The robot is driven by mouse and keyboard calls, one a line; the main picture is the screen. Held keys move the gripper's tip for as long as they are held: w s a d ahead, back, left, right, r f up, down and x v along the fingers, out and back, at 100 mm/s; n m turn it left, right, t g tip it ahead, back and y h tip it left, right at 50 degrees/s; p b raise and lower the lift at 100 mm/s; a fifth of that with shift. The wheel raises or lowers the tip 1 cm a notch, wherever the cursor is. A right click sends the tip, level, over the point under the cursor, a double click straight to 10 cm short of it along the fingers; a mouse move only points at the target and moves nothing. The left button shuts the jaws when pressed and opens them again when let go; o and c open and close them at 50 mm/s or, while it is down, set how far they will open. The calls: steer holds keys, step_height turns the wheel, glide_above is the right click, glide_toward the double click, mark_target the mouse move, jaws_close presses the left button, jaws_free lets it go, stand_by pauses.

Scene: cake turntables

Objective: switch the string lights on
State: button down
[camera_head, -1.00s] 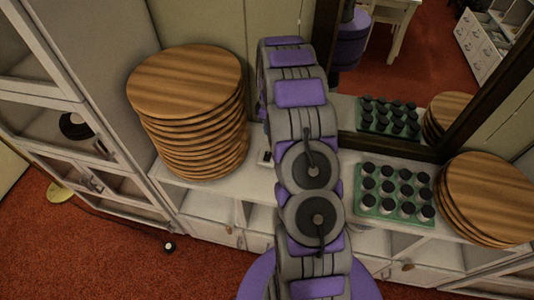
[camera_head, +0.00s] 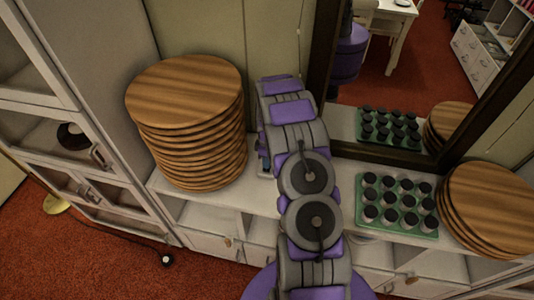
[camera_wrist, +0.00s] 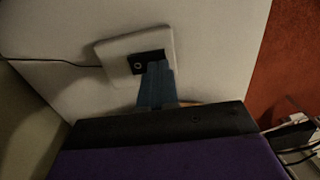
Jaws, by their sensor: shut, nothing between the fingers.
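A white square switch plate (camera_wrist: 112,50) with a dark rocker (camera_wrist: 136,66) lies on a pale surface in the wrist view. A small light ring mark shows on the rocker. My gripper (camera_wrist: 155,66) has its blue fingers together, with the tips over the right part of the rocker. I cannot tell whether they press it or hover just above. In the head view my arm covers most of that spot; a bit of blue, likely my gripper (camera_head: 263,158), shows beside the arm above the shelf. No string lights are clearly visible.
A tall stack of wooden discs (camera_head: 190,125) stands left of my arm. A green tray (camera_head: 405,225) of small bottles and another disc stack (camera_head: 490,205) stand to the right. A dark-framed mirror (camera_head: 425,75) rises behind. A thin cable (camera_wrist: 60,61) runs left from the plate.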

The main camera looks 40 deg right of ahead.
steer(key=shift+f, duration=0.8)
steer(key=shift+s+a, duration=0.15)
steer(key=shift+w+d+r, duration=0.15)
steer(key=shift+w+d, duration=0.4)
steer(key=shift+d, duration=0.15)
